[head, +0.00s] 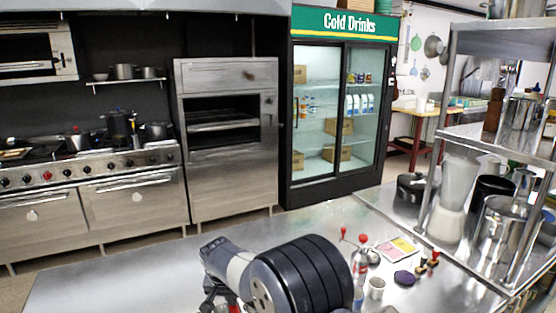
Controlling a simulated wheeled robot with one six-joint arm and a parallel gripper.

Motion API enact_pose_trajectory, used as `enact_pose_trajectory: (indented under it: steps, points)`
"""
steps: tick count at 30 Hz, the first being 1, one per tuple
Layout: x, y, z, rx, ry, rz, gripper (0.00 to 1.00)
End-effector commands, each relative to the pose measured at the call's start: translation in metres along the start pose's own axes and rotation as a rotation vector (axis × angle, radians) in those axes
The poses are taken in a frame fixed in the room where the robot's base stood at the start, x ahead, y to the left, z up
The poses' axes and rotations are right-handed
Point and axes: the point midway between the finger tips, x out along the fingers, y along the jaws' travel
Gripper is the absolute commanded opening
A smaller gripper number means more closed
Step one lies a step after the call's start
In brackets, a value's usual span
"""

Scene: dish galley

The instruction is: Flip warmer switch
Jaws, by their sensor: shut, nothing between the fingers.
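I cannot make out a switch that is clearly the warmer's. A thin upright stem with a red tip (343,233) stands on the steel counter, just behind my arm; I cannot tell what it belongs to. My arm crosses the bottom middle of the head view, its thick dark joint in front of the counter. The fingers of my gripper do not show; they are below the frame or hidden by the arm. A tall steel oven cabinet (225,165) with an open dark bay stands against the back wall, and no lever on it is clear.
The steel counter (110,285) is bare at left. Right of my arm are a red-topped bottle (361,265), a white cup (376,288), a purple disc (404,278) and a colourful card (397,250). A steel shelf unit (490,136) with pots bounds the right. A drinks fridge (284,150) stands behind.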

Motion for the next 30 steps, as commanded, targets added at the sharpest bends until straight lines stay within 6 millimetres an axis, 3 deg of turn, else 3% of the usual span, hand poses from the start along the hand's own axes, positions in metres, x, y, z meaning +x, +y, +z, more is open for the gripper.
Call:
enact_pose_trajectory:
  steps: [8, 30]
  points:
    - [-0.001, 0.0, 0.0, 0.0, -0.001, 0.0, 0.0]
    - [-0.057, 0.0, -0.018, 0.0, 0.0, 0.0, 0.0]
